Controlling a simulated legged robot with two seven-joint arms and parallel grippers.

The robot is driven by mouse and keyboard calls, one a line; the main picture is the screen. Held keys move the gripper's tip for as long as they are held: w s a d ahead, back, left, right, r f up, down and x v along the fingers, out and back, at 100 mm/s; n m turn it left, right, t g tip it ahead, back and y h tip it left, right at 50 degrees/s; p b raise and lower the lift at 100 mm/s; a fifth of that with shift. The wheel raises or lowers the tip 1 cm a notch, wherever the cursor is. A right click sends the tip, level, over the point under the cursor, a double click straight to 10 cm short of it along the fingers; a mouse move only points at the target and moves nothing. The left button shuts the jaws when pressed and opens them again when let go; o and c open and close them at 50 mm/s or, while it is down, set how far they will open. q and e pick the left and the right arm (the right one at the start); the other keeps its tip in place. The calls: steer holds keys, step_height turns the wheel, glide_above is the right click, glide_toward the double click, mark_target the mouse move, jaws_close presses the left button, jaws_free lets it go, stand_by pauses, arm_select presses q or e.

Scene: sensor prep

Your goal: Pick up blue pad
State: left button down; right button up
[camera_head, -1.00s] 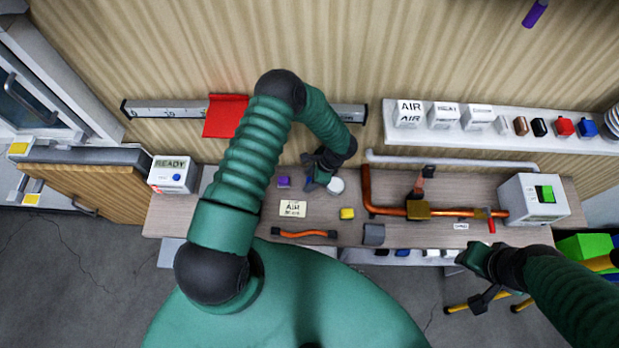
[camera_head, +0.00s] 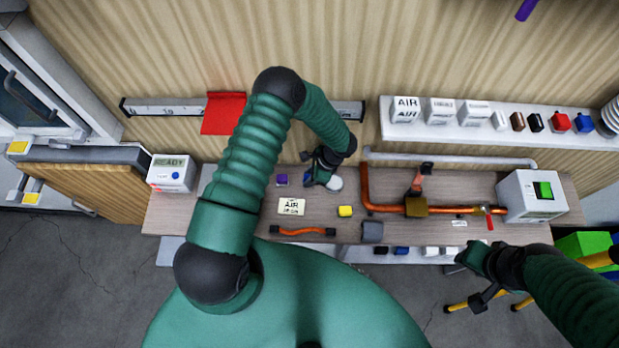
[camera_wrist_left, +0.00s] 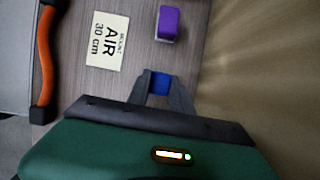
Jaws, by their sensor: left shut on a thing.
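The blue pad (camera_wrist_left: 160,83) shows between the two fingertips of my left gripper (camera_wrist_left: 161,85) in the left wrist view, and the fingers are shut on it. In the head view my left gripper (camera_head: 309,180) is low over the workbench, beside a round white piece (camera_head: 334,184). I cannot tell whether the pad touches the bench. My right gripper (camera_head: 476,282) hangs off the bench's front edge at the right, with no object seen in it; its jaw state is unclear.
A purple block (camera_wrist_left: 168,23) and an AIR card (camera_wrist_left: 107,40) lie close to the left gripper. A shelf (camera_head: 470,130) runs behind.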

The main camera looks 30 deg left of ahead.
arm_select(q)
steer(key=shift+w+r, duration=0.1)
steer(key=shift+r, duration=0.2)
step_height(320, 180, up, 2)
steer(key=shift+r+b, duration=0.1)
steer(key=shift+b, duration=0.7)
steer(key=s+d+b, duration=0.1)
steer(key=s+d, duration=0.2)
steer(key=d, duration=0.1)
steer(key=s+d+r+b, duration=0.1)
steer(key=s+d+b, duration=0.1)
steer(key=s+d, duration=0.2)
steer(key=s+d+b, duration=0.2)
steer(key=s+d, duration=0.1)
steer(key=s, duration=0.1)
steer(key=shift+s+d+r, duration=0.2)
steer(key=shift+d+r, duration=0.2)
steer(key=c, duration=1.7)
jaws_free()
steer(key=shift+a, duration=0.1)
steer(key=c, duration=0.4)
jaws_close()
